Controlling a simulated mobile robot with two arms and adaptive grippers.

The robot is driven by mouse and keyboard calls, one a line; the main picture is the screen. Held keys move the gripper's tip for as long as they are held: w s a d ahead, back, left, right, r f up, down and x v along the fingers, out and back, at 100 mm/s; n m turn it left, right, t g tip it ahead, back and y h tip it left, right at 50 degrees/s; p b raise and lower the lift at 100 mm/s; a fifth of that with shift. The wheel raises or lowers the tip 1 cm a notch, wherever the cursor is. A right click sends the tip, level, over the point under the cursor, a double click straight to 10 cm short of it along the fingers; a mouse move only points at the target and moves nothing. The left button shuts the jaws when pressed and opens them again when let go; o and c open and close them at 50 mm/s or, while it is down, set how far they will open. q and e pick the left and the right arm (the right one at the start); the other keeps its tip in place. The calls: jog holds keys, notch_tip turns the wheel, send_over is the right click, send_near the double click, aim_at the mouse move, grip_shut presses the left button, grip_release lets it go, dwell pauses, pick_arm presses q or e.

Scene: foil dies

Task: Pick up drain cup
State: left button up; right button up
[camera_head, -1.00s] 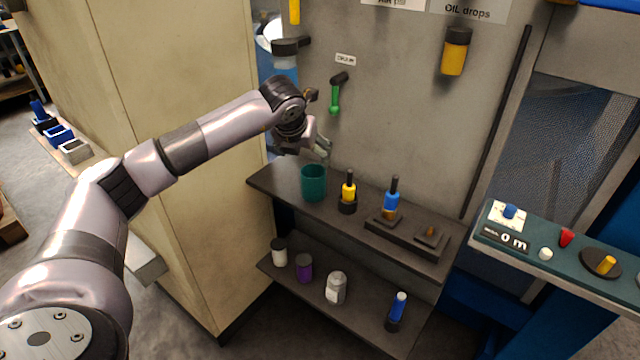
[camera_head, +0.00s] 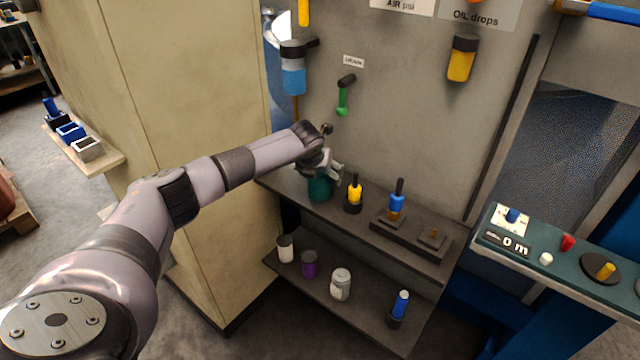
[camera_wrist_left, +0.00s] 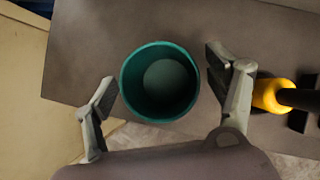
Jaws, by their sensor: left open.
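The drain cup is a teal, open-topped cup (camera_head: 320,188) on the left part of the upper shelf. In the left wrist view the cup (camera_wrist_left: 160,84) is seen from above, upright and empty as far as its grey-green bottom shows. My left gripper (camera_head: 332,168) is right over the cup and hides part of its rim in the head view. In the left wrist view its two fingers (camera_wrist_left: 158,88) are spread wide, one on each side of the cup, with a gap on both sides. The gripper holds nothing. My right gripper is not in view.
The lower shelf (camera_head: 320,301) carries several small containers. A green-handled valve (camera_head: 343,100) hangs above.

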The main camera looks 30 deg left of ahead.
pick_arm(q)
jog(key=shift+w+f, duration=0.1)
jog(key=shift+f, duration=0.05)
jog(key=shift+c, duration=0.4)
jog(key=c, duration=1.2)
